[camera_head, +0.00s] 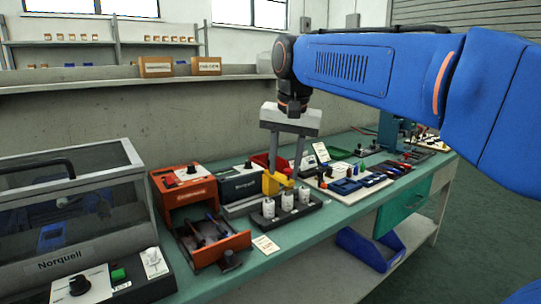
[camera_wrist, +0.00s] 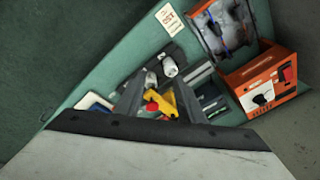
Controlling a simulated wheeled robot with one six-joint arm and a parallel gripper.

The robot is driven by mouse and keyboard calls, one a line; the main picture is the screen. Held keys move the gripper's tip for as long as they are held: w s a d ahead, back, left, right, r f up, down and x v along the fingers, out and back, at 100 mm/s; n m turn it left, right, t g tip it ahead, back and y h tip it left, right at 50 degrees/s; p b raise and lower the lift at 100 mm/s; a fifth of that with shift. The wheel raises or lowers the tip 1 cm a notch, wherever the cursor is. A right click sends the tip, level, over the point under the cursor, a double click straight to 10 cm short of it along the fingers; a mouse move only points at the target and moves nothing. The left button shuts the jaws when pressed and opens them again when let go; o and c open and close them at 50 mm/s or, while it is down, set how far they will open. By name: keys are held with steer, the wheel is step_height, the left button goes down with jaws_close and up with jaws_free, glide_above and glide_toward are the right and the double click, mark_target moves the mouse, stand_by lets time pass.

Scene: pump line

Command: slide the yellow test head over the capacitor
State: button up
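The yellow test head (camera_head: 272,184) is a small angled block just behind the capacitors in the head view. It also shows in the wrist view (camera_wrist: 160,99), with a round red part (camera_wrist: 152,107) beside or on it. Three white cylindrical capacitors stand upright in a black holder (camera_head: 262,225): left (camera_head: 268,208), middle (camera_head: 287,201) and right (camera_head: 304,195). My gripper (camera_head: 283,177) points down with its fingers well apart. In the wrist view the yellow head lies between the fingers, with gaps seen beside it; contact is not clear. Two capacitors show beyond the fingertips (camera_wrist: 160,70).
An orange unit (camera_head: 186,187) with an open drawer (camera_head: 222,250) stands left of the holder. A clear-lidded Norquell case (camera_head: 70,225) is farther left. A white tray with blue parts (camera_head: 350,187) lies right. A small card (camera_head: 265,245) lies in front. Bare green bench (camera_head: 310,232) shows at the front.

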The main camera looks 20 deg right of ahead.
steer(key=w+d+r+m+g, duration=0.15)
steer(key=w+r+m, duration=0.25)
steer(key=w+r, duration=0.4)
steer(key=w+d+r+m+g, duration=0.1)
steer(key=w+d+r+m, duration=0.25)
steer(key=w+r, duration=0.4)
steer(key=shift+m, duration=0.45)
steer(key=f, duration=0.6)
steer(key=w+f, duration=0.1)
steer(key=f, duration=0.5)
steer(key=a+f, duration=0.1)
steer(key=f, duration=0.5)
steer(key=shift+w+f, duration=0.25)
steer(key=shift+f, duration=0.1)
steer(key=shift+c, duration=0.7)
jaws_close()
steer(key=shift+d, duration=0.15)
